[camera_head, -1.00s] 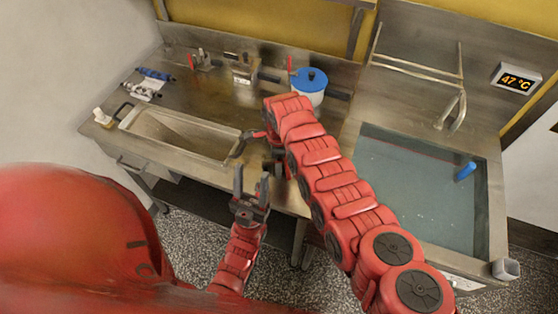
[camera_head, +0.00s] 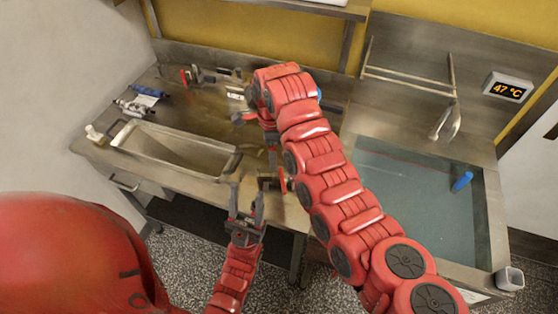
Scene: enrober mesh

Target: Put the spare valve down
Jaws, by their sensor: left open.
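My left gripper (camera_head: 246,200) is open and empty, its two dark fingers pointing up beside the counter's front edge. My right arm reaches across the counter, and its gripper (camera_head: 272,160) hangs down by the front edge, partly hidden by the arm. A small dark fitting with a red handle (camera_head: 282,180), which looks like the spare valve, shows at the right gripper's lower end, close to the left gripper's right finger. I cannot tell whether the right gripper's fingers are shut on it. Another red-handled fitting (camera_head: 190,76) is at the back of the counter.
A long steel trough (camera_head: 175,150) lies at the counter's left front. A water-filled sink (camera_head: 415,195) with a blue object (camera_head: 461,181) is at right. The arm mostly hides a blue-lidded pot.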

